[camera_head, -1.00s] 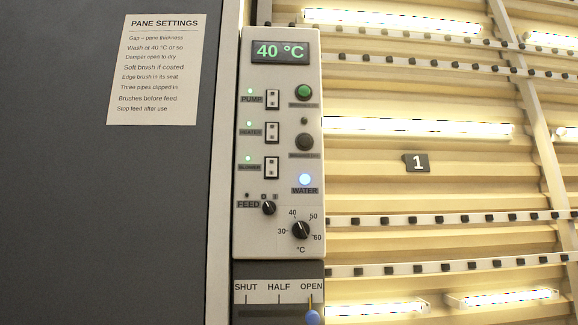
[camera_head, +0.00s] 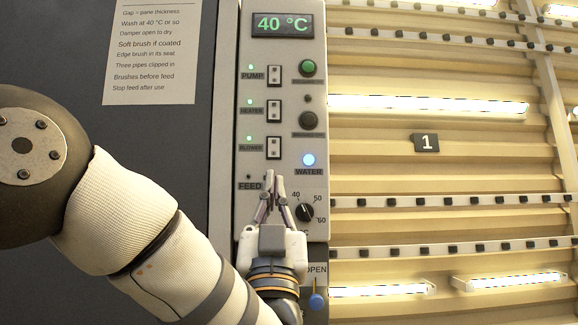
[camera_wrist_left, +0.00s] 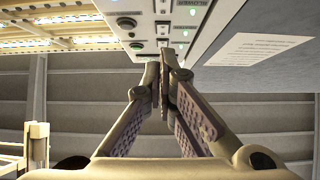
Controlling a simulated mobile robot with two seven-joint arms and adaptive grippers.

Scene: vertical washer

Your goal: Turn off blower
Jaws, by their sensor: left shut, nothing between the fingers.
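The control panel (camera_head: 253,118) stands upright in the middle of the head view. The blower switch (camera_head: 273,147), a white rocker in a dark frame, is the lowest of three stacked switches, and the green lamp (camera_head: 250,138) beside it is lit. My left gripper (camera_head: 274,176) is shut and empty, with its fingertips pointing up just below the blower switch. Whether the tips touch the panel cannot be told. The feed knob is hidden behind my gripper. My right gripper is not in view.
Above are the heater switch (camera_head: 273,111) and pump switch (camera_head: 274,76), both with lit green lamps. The blue water lamp (camera_head: 308,160) and temperature knob (camera_head: 306,212) are close to my fingers at right. The blue-tipped damper lever (camera_head: 316,300) is below, at OPEN.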

